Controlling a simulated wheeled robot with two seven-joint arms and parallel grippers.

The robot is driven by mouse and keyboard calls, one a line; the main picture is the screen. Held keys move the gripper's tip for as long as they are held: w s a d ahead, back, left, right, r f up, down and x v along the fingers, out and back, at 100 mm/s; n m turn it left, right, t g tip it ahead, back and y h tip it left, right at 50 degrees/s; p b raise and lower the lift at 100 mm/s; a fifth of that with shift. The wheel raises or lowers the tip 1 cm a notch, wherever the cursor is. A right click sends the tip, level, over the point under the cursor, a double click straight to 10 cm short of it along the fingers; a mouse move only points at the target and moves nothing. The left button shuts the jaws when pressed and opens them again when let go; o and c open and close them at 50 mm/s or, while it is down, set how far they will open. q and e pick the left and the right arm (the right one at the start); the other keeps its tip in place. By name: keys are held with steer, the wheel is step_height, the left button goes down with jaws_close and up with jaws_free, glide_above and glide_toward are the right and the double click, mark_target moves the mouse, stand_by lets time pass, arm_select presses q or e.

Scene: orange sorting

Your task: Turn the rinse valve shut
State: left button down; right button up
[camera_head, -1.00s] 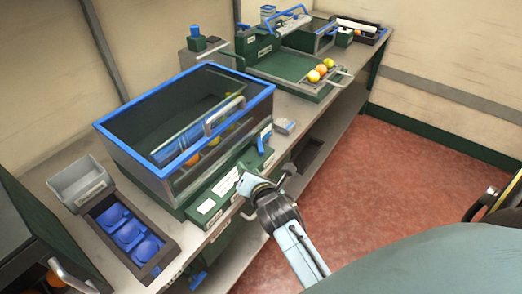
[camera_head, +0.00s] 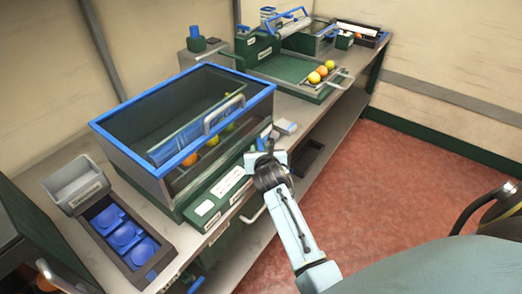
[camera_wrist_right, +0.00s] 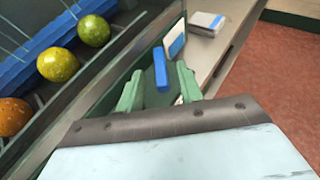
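The rinse valve's blue lever (camera_wrist_right: 160,69) stands upright on a green panel in the right wrist view. In the head view only a bit of the blue lever (camera_head: 265,134) shows behind my right gripper (camera_head: 267,152). My right gripper (camera_wrist_right: 158,88) is open, its two green fingers spread with the lever showing between them. I see a gap on both sides of the lever; whether the fingertips reach past it is hard to tell. The valve's panel (camera_head: 217,199) runs along the front of a blue-rimmed glass tank (camera_head: 187,160). My left gripper is not in view.
Oranges and yellow-green fruit (camera_wrist_right: 58,64) lie inside the tank. A small grey-white box (camera_head: 285,126) sits on the bench just past the valve. A grey bin (camera_head: 70,170) and a dark tray of blue pieces (camera_head: 150,272) stand left. Open red floor lies right.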

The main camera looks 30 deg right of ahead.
steer(key=shift+x, duration=1.05)
jaws_close()
